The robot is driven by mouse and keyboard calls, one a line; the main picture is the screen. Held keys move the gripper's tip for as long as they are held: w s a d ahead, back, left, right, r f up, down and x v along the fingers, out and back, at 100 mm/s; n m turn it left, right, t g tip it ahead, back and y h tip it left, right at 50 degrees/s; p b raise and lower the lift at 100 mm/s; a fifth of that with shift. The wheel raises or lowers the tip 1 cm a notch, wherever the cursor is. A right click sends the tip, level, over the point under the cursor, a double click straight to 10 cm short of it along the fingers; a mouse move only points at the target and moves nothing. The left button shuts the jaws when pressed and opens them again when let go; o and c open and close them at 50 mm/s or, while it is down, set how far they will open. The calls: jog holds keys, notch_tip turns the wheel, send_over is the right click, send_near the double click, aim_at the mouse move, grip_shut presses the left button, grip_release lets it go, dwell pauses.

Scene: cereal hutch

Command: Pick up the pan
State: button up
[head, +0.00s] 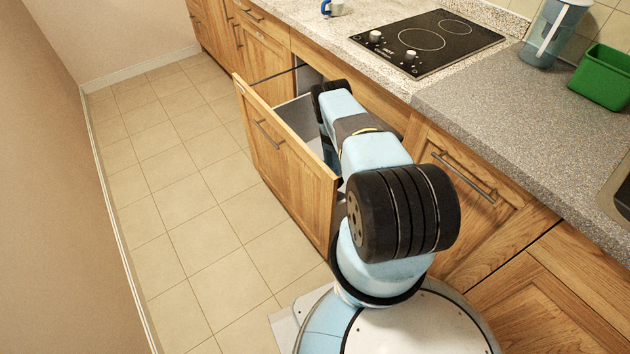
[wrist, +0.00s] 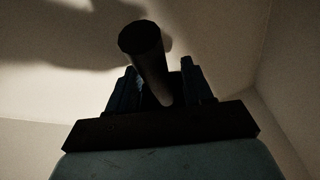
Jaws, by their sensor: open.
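In the wrist view a dark, round-ended bar, which looks like the pan's handle (wrist: 146,52), stands between the two fingers of my gripper (wrist: 157,84). The fingers are open on either side of it; I cannot tell whether either one touches it. The rest of the pan is not visible. In the head view my arm reaches down into the open drawer (head: 290,167), and hides the gripper and any pan there.
The drawer's wooden front stands out over the tiled floor (head: 190,220). Above is the counter with a black hob (head: 430,42), a blue-and-white mug (head: 333,8), a green bin (head: 603,78) and a clear bluish jug (head: 550,35). A wall runs along the left.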

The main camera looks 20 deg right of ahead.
grip_shut()
dwell(0.3)
dwell(0.3)
